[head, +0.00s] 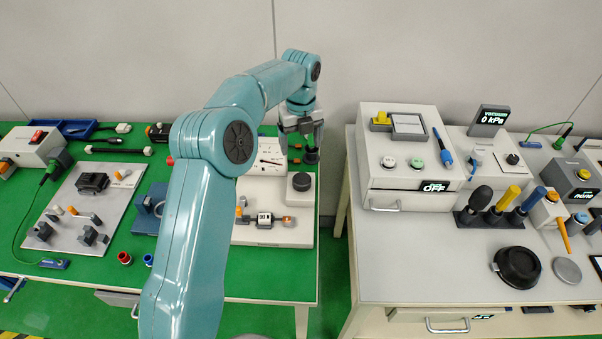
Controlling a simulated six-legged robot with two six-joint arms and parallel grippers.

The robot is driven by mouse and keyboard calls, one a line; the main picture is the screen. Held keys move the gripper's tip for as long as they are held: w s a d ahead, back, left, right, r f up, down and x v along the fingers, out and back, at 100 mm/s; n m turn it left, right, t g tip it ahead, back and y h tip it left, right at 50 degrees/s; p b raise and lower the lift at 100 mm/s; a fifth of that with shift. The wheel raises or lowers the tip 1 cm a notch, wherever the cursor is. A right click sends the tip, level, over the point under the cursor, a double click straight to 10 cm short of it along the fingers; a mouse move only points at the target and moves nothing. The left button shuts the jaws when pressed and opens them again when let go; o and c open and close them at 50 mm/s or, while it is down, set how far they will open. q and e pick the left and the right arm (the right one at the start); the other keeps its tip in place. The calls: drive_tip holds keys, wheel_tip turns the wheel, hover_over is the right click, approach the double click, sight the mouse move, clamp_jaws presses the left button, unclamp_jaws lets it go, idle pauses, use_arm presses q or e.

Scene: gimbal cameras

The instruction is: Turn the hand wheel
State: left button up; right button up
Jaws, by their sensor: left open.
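My left gripper (301,138) points down over the back right of the green table, open, with its fingers apart. A dark round part (311,156) is just below its right finger; I cannot tell whether they touch. It may be the hand wheel, but it is partly covered and too small to be sure. A black round knob (301,181) sits on a white unit (272,190) in front of the gripper. My left arm hides part of this unit and the table left of it. My right gripper is not in view.
The green table (100,285) carries a grey plate (75,240) with several small parts, and red and blue rings. A gap separates it from the white table (385,265) on the right, which holds boxes, upright handles and a black round bowl (517,266). The wall stands behind.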

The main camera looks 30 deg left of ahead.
sight(302, 178)
use_arm(q)
wheel_tip(302, 178, down, 13)
drive_tip(key=shift+w+d+r+p, duration=0.1)
drive_tip(key=shift+d+r+p, duration=0.05)
drive_tip(key=shift+p, duration=0.75)
drive_tip(key=shift+f, duration=0.45)
drive_tip(key=shift+c, duration=0.3)
drive_tip(key=c, duration=1)
